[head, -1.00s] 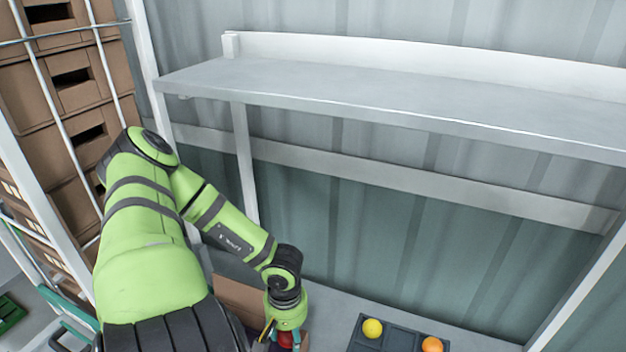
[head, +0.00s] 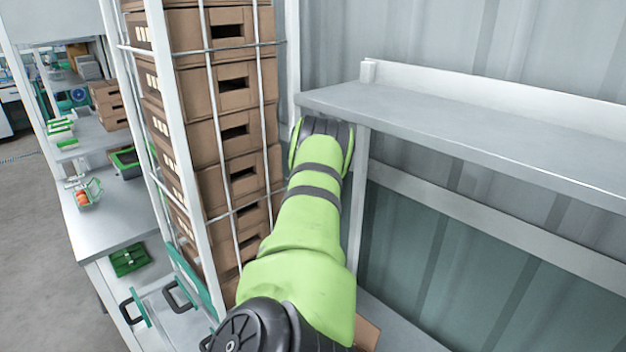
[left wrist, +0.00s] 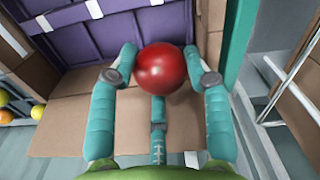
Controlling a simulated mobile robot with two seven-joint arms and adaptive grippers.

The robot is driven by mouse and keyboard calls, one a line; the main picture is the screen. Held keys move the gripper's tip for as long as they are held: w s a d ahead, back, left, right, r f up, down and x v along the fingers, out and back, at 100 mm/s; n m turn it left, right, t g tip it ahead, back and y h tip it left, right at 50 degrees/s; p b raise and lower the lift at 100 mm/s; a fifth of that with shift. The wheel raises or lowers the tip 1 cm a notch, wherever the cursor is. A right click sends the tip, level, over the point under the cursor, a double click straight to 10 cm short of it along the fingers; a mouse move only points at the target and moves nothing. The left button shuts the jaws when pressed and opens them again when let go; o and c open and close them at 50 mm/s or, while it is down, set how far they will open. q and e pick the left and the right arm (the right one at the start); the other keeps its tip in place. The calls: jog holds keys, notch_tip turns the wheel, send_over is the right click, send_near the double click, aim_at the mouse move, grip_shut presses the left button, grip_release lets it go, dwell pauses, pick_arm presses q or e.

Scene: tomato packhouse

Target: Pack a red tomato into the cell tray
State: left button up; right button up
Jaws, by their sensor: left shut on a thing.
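A red tomato (left wrist: 165,72) sits between the teal fingers of my left gripper (left wrist: 160,54) in the left wrist view. The gripper is shut on it, with one finger at each side and a third below. Tan cardboard (left wrist: 62,128) lies below and behind the fingers, like the inside of an open box. In the head view my left arm reaches down the middle, but its gripper is hidden. The cell tray is out of the head view. Yellow and orange tomatoes (left wrist: 38,112) show at the left edge of the wrist view; I cannot tell what holds them. My right gripper is not in view.
A wire rack of stacked brown cartons (head: 232,130) stands left of my arm. A grey shelf (head: 480,130) runs along the wall at right.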

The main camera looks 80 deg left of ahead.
pick_arm(q)
jog(key=shift+s+a+f+b, duration=0.1)
jog(key=shift+a+f+b, duration=0.15)
jog(key=shift+f+b, duration=0.7)
jog(key=shift+f, duration=0.4)
notch_tip(320, 180, down, 4)
jog(key=b, duration=0.4)
jog(key=shift+r, duration=0.15)
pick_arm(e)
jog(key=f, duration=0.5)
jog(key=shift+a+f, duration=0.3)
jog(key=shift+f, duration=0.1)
pick_arm(q)
jog(key=shift+d, duration=0.1)
jog(key=o, duration=0.9)
jog(key=c, duration=0.3)
jog(key=shift+c, duration=0.2)
